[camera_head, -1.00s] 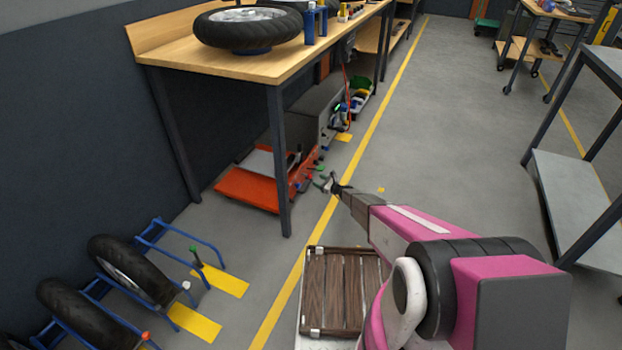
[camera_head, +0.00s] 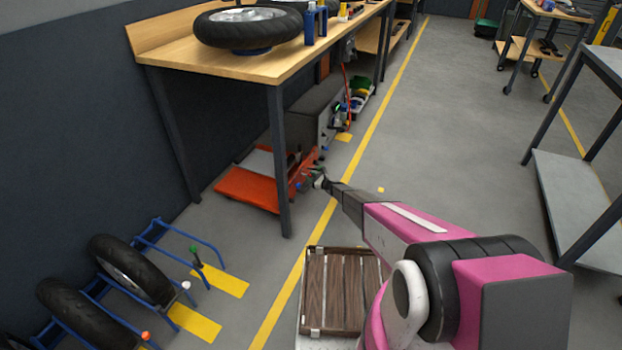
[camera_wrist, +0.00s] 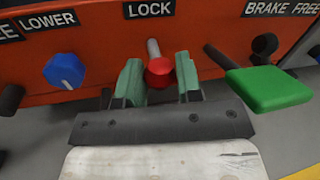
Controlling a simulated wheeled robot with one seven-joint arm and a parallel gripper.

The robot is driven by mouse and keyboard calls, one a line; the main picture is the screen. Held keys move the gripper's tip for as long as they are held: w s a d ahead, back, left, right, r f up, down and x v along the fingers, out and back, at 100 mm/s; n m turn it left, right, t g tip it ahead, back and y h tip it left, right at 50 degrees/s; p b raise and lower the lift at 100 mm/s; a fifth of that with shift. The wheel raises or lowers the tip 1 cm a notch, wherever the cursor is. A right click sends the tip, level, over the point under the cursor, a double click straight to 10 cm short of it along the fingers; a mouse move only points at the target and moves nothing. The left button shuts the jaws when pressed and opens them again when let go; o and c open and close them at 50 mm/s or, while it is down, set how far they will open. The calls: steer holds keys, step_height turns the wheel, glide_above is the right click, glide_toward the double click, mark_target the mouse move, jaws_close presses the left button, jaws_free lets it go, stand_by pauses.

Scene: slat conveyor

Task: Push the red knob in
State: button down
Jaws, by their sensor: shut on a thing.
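The red knob (camera_wrist: 159,73) sits on a pale metal stem that sticks out of the orange panel (camera_wrist: 100,45), under the LOCK label (camera_wrist: 149,9). My gripper (camera_wrist: 158,64) has its two green fingers on either side of the knob and is shut on it. In the head view my gripper (camera_head: 318,180) is at the front of the orange lift (camera_head: 246,190) under the workbench. The knob is too small to make out there.
A blue knob (camera_wrist: 64,71) under LOWER is left of my fingers. A green paddle handle (camera_wrist: 270,88) is close on the right, near BRAKE FREE. The workbench leg (camera_head: 279,165) stands by the lift.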

steer(key=shift+x, duration=1.05)
steer(key=shift+s+a, duration=0.15)
steer(key=c, duration=0.8)
jaws_free()
steer(key=v, duration=1)
steer(key=shift+s+d, duration=0.2)
steer(key=shift+d, duration=0.05)
